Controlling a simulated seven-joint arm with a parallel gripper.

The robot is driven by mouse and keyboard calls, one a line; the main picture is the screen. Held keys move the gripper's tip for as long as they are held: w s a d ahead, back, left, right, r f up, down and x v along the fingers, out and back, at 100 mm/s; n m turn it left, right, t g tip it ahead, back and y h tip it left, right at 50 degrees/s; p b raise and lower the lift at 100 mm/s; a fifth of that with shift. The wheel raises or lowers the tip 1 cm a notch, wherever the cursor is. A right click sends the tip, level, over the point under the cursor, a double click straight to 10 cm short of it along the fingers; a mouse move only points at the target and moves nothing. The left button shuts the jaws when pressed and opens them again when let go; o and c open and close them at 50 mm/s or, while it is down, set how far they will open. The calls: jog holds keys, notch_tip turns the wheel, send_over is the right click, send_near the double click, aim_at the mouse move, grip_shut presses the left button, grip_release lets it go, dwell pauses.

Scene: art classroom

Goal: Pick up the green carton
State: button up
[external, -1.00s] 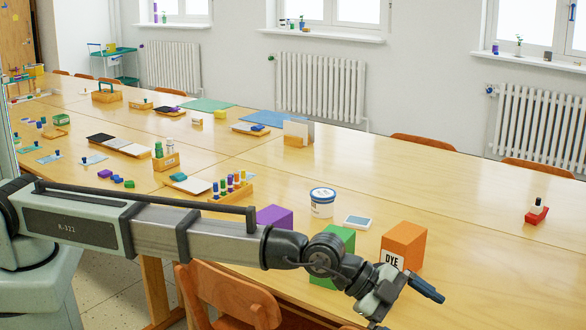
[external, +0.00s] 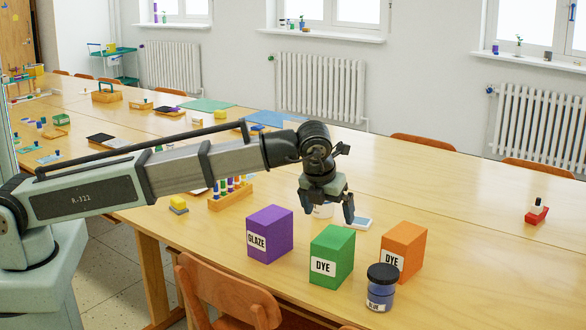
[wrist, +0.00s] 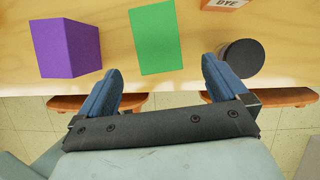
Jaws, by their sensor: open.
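The green carton (external: 339,256), labelled DYE, stands upright on the table between a purple carton and an orange carton. In the wrist view, the green carton (wrist: 155,38) shows its top at the upper middle. My gripper (external: 328,210) is open and empty, pointing down above and behind the green carton in the external view. In the wrist view, my gripper's fingers (wrist: 162,75) are spread wider than the carton, which lies ahead of the gap between them. I see no contact with the carton.
The purple GLAZE carton (external: 270,234) stands left of the green one. The orange DYE carton (external: 404,249) and a dark-lidded blue jar (external: 380,289) stand close on the right. A chair (external: 223,292) is at the near edge.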

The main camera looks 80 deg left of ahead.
aim_at(333, 237)
jog(key=x, duration=0.8)
jog(key=shift+a+f, duration=0.1)
jog(key=shift+f, duration=0.05)
jog(key=x, duration=0.4)
jog(key=shift+a, duration=0.2)
jog(key=shift+w+a+f, duration=0.1)
jog(key=shift+a+f, duration=0.05)
jog(key=shift+f, duration=0.3)
jog(key=shift+f, duration=0.25)
jog(key=c, duration=1.2)
jog(key=shift+c, duration=0.4)
jog(key=shift+r, duration=0.15)
